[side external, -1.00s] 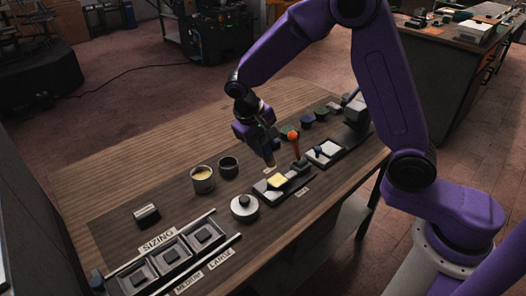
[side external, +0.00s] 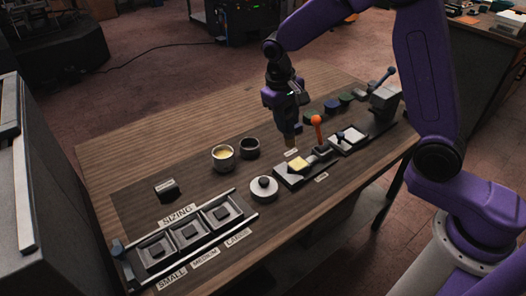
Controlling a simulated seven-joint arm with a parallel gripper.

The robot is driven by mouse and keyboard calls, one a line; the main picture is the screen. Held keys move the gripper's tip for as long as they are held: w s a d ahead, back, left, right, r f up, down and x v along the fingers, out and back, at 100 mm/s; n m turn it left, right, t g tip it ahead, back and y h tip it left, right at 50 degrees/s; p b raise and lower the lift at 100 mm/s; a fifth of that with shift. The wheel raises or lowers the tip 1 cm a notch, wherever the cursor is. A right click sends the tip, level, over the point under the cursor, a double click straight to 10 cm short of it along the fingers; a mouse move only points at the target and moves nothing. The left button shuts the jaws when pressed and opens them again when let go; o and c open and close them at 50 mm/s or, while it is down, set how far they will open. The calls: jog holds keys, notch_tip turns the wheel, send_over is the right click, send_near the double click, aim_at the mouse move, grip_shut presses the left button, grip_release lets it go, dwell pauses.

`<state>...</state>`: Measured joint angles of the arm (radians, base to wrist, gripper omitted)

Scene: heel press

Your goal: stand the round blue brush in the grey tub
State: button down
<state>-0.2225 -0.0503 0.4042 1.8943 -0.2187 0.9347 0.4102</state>
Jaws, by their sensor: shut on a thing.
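My gripper (side external: 288,132) points down above the bench, left of the orange-knobbed lever. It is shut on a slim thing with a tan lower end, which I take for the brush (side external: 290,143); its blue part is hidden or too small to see. A dark grey, open tub (side external: 250,148) stands upright on the bench, left of my gripper and apart from it. Its inside looks dark, and I see no brush in it.
A grey pot with yellow contents (side external: 222,158) stands left of the tub. A lidded round tin (side external: 264,189) is in front. The orange-knobbed lever (side external: 317,132) and a yellow pad (side external: 298,165) are close to my gripper. The sizing trays (side external: 190,233) lie front left.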

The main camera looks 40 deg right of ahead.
jog(key=shift+w+a+f+y, duration=0.2)
jog(key=shift+w+f+y, duration=0.15)
jog(key=shift+w+f, duration=1.95)
jog(key=shift+w+a+f+y, duration=0.2)
jog(key=shift+w+f+y, duration=0.2)
jog(key=shift+w+f, duration=1.9)
jog(key=shift+w+a+f+y, duration=0.3)
jog(key=shift+w+f, duration=1.05)
jog(key=shift+w, duration=1.85)
jog(key=shift+d+f, duration=0.1)
jog(key=shift+f, duration=0.05)
jog(key=c, duration=0.8)
grip_release()
